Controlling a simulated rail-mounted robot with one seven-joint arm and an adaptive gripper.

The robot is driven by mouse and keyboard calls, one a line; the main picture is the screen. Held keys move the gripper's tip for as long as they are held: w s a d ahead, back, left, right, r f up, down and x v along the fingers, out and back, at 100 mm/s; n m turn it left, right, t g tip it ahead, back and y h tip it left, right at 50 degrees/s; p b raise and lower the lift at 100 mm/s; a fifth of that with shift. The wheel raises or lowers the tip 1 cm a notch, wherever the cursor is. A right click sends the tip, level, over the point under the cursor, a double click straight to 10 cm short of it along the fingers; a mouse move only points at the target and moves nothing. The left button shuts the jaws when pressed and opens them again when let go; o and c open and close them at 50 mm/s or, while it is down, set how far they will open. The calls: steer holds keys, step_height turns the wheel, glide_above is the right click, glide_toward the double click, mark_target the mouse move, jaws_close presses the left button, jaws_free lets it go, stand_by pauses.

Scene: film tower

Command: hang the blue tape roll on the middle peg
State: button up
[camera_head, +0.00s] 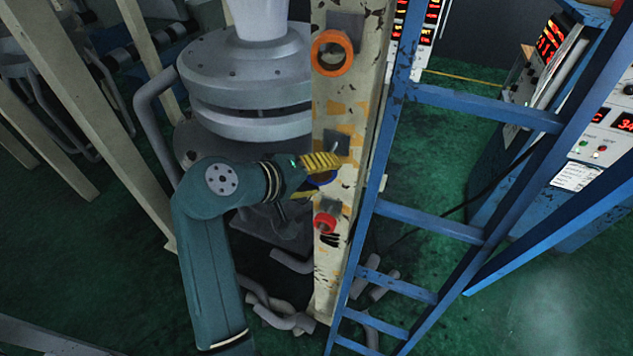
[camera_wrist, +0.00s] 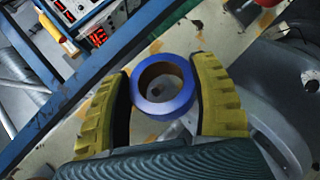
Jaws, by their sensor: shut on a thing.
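The blue tape roll (camera_wrist: 166,108) sits between the yellow fingers of my gripper (camera_wrist: 165,95) in the wrist view, with its hole facing the camera. In the head view the blue roll (camera_head: 323,179) is mostly hidden by my gripper (camera_head: 322,176), which is shut on it. The middle peg (camera_head: 334,148) juts from a dark plate on the worn cream post (camera_head: 345,105). The roll appears a little below this peg in the head view. A small grey shape shows through the roll's hole; I cannot tell whether it is a peg.
An orange roll (camera_head: 332,53) hangs at the top of the post, and a red roll (camera_head: 325,222) hangs lower down. A blue ladder (camera_head: 425,225) stands close to the right of the post. A large grey flanged vessel (camera_head: 248,80) is just left of it.

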steer(key=shift+w+d+f+b, duration=0.1)
steer(key=shift+w+d+b, duration=0.15)
steer(key=shift+w, duration=0.45)
steer(key=shift+w+d+f+b, duration=0.1)
steer(key=shift+w+d+b, duration=0.15)
steer(key=shift+w, duration=0.4)
steer(key=shift+w+d+f+p, duration=0.2)
steer(key=shift+w+f+p, duration=0.15)
steer(key=shift+w, duration=0.1)
steer(key=o, duration=1.2)
steer(key=shift+c, duration=0.2)
steer(key=shift+f, duration=0.1)
